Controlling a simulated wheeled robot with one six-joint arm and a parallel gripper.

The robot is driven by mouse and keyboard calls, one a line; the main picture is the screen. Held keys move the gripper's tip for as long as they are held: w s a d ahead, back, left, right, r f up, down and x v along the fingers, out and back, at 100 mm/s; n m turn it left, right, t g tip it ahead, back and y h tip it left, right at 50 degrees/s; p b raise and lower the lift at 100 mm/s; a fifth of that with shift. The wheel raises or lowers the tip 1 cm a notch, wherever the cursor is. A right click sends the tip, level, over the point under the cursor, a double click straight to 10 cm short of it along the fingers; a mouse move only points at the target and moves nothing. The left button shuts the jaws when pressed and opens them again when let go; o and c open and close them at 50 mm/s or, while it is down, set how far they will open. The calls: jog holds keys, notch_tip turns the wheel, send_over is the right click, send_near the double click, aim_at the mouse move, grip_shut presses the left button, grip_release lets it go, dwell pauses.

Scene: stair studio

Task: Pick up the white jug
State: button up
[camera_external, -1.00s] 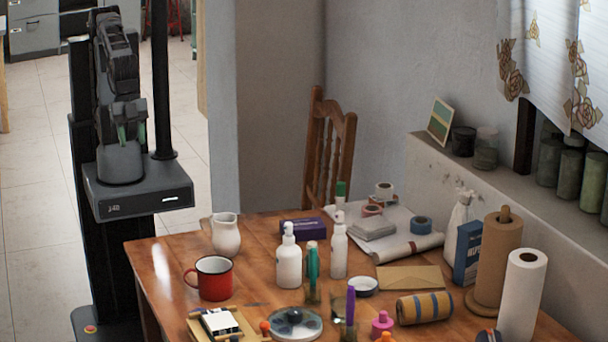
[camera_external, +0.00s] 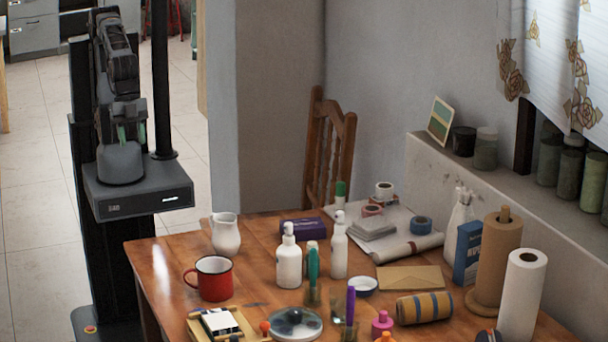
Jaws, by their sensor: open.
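The white jug (camera_external: 227,237) stands upright near the table's back left corner, behind the red mug. My gripper (camera_external: 132,133) is open and empty, folded close to the arm above its base. It is up and to the left of the jug, well apart from it. The fingers look small and greenish in this view, and the arm partly hides them.
A red mug (camera_external: 211,279) stands just in front of the jug. A purple box (camera_external: 302,228) and a white pump bottle (camera_external: 289,262) stand to its right. The wooden table (camera_external: 165,262) is bare left of the mug. A wooden chair (camera_external: 330,150) stands behind.

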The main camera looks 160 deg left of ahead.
aim_at(217, 227)
jog(key=shift+o, duration=0.4)
jog(key=o, duration=0.6)
jog(key=shift+o, duration=0.2)
jog(key=w+a+f+n+b, duration=0.2)
jog(key=a+f+n, duration=0.2)
jog(key=a+n, duration=0.25)
jog(key=w+a+f+n+t+b, duration=0.1)
jog(key=w+a+f+n+b, duration=0.15)
jog(key=a+n, duration=0.4)
jog(key=w+a+f+n+b, duration=0.2)
jog(key=a+f+n+b, duration=0.1)
jog(key=a+f+n, duration=0.3)
jog(key=shift+n+h, duration=0.4)
jog(key=b+x, duration=0.2)
jog(key=x, duration=1)
jog(key=shift+w+r, duration=0.1)
jog(key=shift+w, duration=0.05)
